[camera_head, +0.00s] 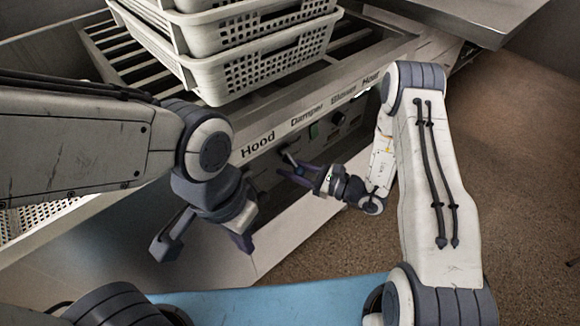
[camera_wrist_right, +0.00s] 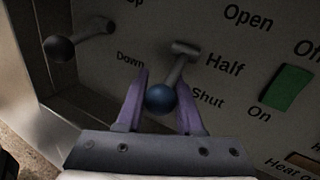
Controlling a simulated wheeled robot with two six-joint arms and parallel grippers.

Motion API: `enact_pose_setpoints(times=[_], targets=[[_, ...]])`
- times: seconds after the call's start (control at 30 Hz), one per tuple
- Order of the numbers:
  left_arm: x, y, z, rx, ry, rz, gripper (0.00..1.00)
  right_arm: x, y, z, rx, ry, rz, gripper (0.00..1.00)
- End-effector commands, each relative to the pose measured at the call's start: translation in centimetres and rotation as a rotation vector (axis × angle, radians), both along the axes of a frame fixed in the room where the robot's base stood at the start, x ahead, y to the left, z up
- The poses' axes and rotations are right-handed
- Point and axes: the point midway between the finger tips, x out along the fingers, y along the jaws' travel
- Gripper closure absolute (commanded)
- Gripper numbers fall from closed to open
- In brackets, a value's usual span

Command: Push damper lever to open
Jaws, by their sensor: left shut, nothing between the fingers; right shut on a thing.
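The damper lever (camera_wrist_right: 174,74) has a blue ball knob on a grey stem. In the right wrist view its stem meets the panel beside the word "Half", with "Open" above and "Shut" below. In the head view the lever (camera_head: 290,158) is small and dark below the "Damper" label. My right gripper (camera_wrist_right: 160,100) is shut on the lever, one purple finger on each side of the knob. It also shows in the head view (camera_head: 284,172), reaching the panel from the right. My left gripper (camera_head: 243,242) is shut and empty, hanging low in front of the machine, clear of the lever.
A lever with a black knob (camera_wrist_right: 60,48) stands left of the damper lever. A green switch (camera_wrist_right: 287,87) marked "On" sits to the right. Stacked white perforated baskets (camera_head: 225,75) rest on the slatted top. Brown floor (camera_head: 530,180) is open at right.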

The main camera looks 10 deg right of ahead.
Motion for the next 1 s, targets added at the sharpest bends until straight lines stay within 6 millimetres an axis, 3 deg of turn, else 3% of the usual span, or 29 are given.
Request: enact_pose_setpoints(times=[0.6,1.0], targets=[[0.0,0.0,9.2,0.000,0.000,0.000,1.00,-0.8,-0.8,2.3,-0.231,0.319,-0.006,1.00],[0.0,0.0,12.0,0.000,0.000,0.000,1.00,-1.0,-1.0,2.6,-0.340,0.469,-0.006,1.00]])
